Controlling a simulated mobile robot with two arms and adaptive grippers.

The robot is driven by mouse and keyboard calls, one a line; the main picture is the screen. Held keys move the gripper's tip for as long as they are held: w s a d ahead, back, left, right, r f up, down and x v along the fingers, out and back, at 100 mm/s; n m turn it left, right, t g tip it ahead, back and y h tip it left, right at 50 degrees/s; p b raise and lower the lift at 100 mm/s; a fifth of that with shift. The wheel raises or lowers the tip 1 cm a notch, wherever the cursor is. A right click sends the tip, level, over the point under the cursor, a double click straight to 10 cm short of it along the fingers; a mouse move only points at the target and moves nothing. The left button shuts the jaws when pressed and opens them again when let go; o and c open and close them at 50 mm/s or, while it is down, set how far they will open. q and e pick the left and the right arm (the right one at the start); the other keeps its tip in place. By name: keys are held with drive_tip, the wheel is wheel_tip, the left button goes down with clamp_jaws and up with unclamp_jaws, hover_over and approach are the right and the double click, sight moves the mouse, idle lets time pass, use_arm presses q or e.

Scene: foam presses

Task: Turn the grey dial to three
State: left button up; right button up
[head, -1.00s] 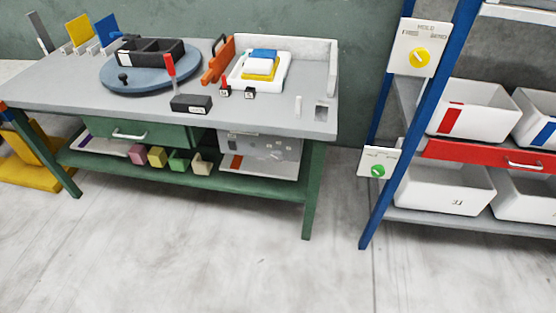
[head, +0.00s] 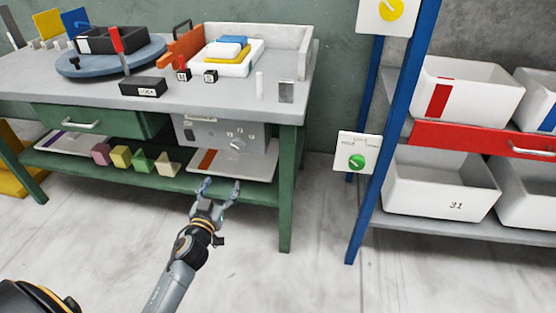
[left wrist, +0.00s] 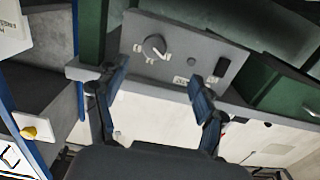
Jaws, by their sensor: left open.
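The grey dial (head: 238,145) is on a grey panel (head: 190,132) under the right end of the green bench. Small pale marks surround it, too small to read surely. In the left wrist view the dial (left wrist: 154,47) is round and dark grey, with a pale pointer line, near one end of the panel. My left gripper (head: 221,184) is open and empty, in front of and below the panel in the head view. In the left wrist view my left gripper's fingers (left wrist: 157,77) are spread, apart from the dial. My right gripper is not in view.
A bench leg (head: 286,190) stands right of the panel. A lower shelf (head: 130,175) holds coloured blocks and a white tray (head: 250,168). The blue rack at right carries a yellow dial (head: 391,9) and a green dial (head: 357,162). The floor in front is clear.

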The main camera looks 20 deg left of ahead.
use_arm(q)
drive_tip(key=r, duration=0.1)
drive_tip(key=b, duration=0.2)
approach(238, 148)
drive_tip(key=x, duration=0.7)
drive_tip(key=shift+f, duration=0.1)
drive_tip(key=shift+x, duration=0.75)
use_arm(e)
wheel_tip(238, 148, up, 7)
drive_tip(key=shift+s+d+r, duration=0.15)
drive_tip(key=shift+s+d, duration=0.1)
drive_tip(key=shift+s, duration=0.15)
use_arm(q)
drive_tip(key=c, duration=1.2)
drive_tip(key=shift+o, duration=0.3)
